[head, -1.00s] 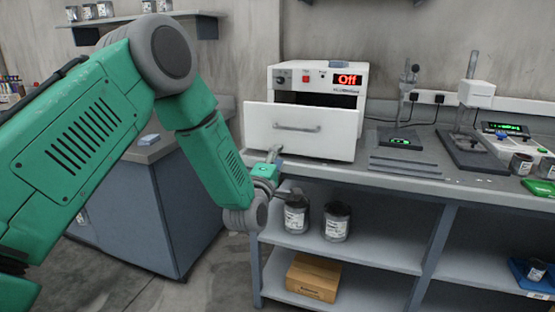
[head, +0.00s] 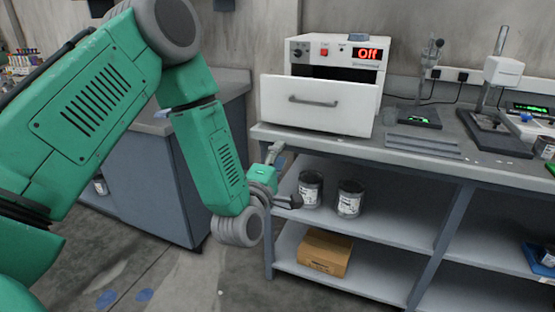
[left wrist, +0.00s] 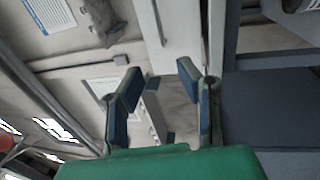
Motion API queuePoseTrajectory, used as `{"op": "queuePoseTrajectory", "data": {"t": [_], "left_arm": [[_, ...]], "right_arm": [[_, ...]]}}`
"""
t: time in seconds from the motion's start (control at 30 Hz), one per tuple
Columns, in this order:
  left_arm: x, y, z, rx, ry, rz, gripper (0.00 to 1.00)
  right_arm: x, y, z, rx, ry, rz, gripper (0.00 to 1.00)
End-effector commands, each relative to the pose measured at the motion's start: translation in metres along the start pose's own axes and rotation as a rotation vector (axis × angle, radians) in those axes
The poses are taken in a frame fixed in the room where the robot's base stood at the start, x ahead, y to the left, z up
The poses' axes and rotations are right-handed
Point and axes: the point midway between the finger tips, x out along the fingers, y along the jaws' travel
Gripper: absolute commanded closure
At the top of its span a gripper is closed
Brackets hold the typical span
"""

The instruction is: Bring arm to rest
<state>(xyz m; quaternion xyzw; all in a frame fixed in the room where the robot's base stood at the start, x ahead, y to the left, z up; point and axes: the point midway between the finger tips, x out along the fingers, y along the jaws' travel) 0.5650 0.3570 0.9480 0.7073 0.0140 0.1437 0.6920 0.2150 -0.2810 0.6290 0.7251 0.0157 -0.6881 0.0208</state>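My left arm (head: 215,150) is green and grey, bent, and comes in from the left in the head view. Its left gripper (head: 284,176) is beside the bench front, left of the paint cans on the shelf. In the left wrist view the two fingers of the left gripper (left wrist: 160,75) stand apart with nothing held between them. My right arm and gripper are not in view.
A white machine (head: 345,50) with a red "Off" display and its front drawer (head: 320,103) pulled out stands on the bench (head: 400,150). Two paint cans (head: 310,190) (head: 350,198) stand on the shelf above a cardboard box (head: 325,252). A grey cabinet (head: 150,185) stands behind my arm.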

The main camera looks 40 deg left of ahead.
Motion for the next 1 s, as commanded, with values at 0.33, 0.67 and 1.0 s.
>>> {"op": "queuePoseTrajectory", "data": {"t": [0.33,0.67,1.0], "left_arm": [[-0.016,0.0,0.0,0.0,0.0,0.0,0.69],[-0.015,0.0,0.0,0.0,0.0,0.0,0.69],[-0.071,-0.097,0.031,0.362,-0.208,-0.352,0.69]], "right_arm": [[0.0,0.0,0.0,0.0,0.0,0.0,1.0],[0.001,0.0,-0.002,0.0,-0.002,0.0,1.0],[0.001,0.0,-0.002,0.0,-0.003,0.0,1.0]]}}
